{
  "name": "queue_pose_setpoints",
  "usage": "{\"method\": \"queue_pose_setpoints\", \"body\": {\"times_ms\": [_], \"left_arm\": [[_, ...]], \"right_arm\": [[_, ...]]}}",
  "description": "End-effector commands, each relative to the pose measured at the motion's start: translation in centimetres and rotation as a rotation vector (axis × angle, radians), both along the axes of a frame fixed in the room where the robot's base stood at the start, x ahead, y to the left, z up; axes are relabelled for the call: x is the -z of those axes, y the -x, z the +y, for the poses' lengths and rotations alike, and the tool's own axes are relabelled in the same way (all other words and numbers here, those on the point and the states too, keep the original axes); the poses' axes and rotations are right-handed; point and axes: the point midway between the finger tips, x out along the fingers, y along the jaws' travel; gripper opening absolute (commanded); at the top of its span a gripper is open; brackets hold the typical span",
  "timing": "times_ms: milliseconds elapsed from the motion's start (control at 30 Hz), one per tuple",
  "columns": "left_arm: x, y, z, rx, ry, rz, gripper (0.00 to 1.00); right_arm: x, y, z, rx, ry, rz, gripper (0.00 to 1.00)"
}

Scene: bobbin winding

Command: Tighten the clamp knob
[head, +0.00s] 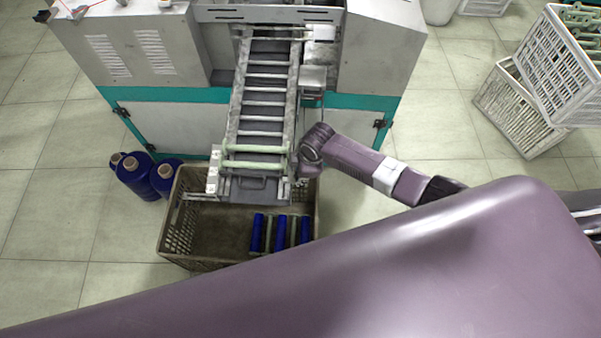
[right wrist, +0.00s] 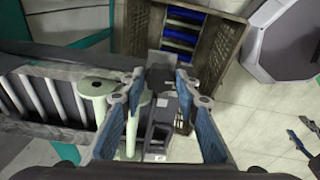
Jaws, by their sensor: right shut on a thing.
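The machine's slatted chute (head: 262,105) runs down toward the front, with pale green tubes (head: 256,149) across its lower end. My right arm reaches in from the right to the right side of that lower end. In the right wrist view my right gripper (right wrist: 156,92) has its two fingers on either side of a small dark part (right wrist: 160,78) by the chute's end. It is shut on this part, which appears to be the clamp knob; the contact is partly hidden by the fingers.
A brown crate (head: 175,240) under the chute's end holds several blue bobbins (head: 280,232). Blue cones (head: 136,177) stand on the floor left of it. White crates (head: 515,108) are stacked at the right. The tiled floor between machine and white crates is clear.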

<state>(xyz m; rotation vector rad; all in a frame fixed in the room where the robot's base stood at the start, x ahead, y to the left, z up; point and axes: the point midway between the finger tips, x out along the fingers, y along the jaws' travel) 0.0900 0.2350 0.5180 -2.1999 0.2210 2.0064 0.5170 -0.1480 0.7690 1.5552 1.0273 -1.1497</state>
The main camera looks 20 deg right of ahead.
Motion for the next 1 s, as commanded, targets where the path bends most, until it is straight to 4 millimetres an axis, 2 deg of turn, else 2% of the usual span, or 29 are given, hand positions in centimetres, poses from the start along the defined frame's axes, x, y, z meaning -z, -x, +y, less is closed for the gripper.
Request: {"method": "queue_pose_setpoints", "body": {"times_ms": [67,100,233,533,667,767,1000], "left_arm": [[0.0,0.0,0.0,0.0,0.0,0.0,0.51],[0.0,0.0,0.0,0.0,0.0,0.0,0.51],[0.0,0.0,0.0,0.0,0.0,0.0,0.51],[0.0,0.1,0.2,0.0,-0.002,0.001,0.51],[0.0,0.1,0.1,0.0,-0.001,0.001,0.51],[0.0,0.1,0.1,0.0,-0.001,0.001,0.51],[0.0,0.0,0.0,0.0,0.0,0.0,0.51]], "right_arm": [[-0.1,-0.1,-0.1,0.0,0.002,-0.002,0.05],[-0.1,-0.1,-0.1,0.0,0.002,-0.002,0.33],[-0.1,-0.1,-0.1,-0.001,0.001,-0.001,0.47],[-0.1,0.0,0.0,-0.001,0.0,0.0,0.47],[-0.8,0.1,-0.1,-0.001,-0.001,0.0,0.47],[-2.0,0.4,-0.3,-0.001,0.0,-0.002,0.47],[-6.3,1.3,-0.7,-0.004,0.001,-0.004,0.47]]}}
